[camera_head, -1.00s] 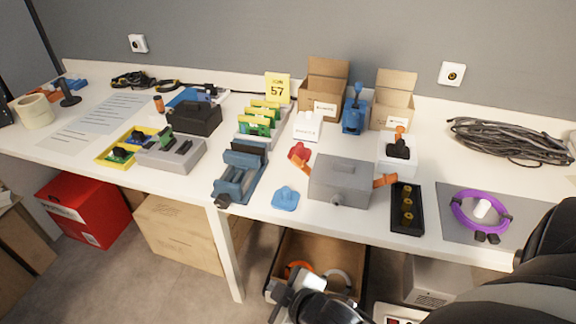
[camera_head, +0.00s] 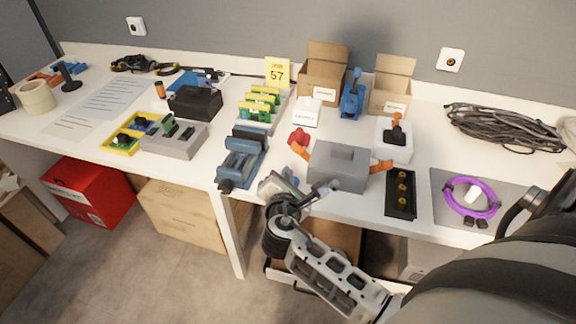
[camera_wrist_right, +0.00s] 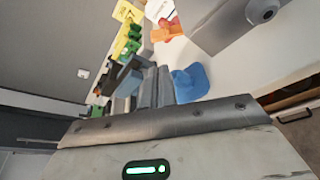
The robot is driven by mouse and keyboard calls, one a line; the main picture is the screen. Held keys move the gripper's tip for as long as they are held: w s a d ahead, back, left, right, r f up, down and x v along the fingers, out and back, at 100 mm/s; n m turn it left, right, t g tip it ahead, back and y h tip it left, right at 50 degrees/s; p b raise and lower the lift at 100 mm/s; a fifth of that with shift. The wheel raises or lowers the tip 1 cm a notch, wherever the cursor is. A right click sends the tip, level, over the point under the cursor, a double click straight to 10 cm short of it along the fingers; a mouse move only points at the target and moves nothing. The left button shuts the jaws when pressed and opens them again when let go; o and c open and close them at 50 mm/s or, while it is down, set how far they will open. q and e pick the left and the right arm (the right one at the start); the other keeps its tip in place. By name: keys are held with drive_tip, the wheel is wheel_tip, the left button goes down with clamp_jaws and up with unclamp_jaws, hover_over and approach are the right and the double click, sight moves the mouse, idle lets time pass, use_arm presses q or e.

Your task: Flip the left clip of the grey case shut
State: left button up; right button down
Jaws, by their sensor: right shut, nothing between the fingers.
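The grey case (camera_head: 338,168) stands near the table's front edge in the head view, and part of it shows at the upper right of the right wrist view (camera_wrist_right: 222,22). Its left clip (camera_head: 299,151) is orange and sticks out up and to the left, away from the case wall. The clip also shows in the right wrist view (camera_wrist_right: 165,29). The orange right clip (camera_head: 381,166) sticks out on the other side. My right gripper (camera_head: 288,188) is shut and empty, in front and left of the case, below the left clip. My left gripper is not in view.
A red part (camera_head: 298,136) lies behind the left clip. A blue part (camera_wrist_right: 190,83) lies near the case and is hidden by my gripper in the head view. A blue vise-like fixture (camera_head: 241,160) stands to the left, and a black tray (camera_head: 400,207) to the right.

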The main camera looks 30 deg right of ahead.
sight(302, 151)
drive_tip(key=x, duration=0.9)
drive_tip(key=shift+b, duration=0.3)
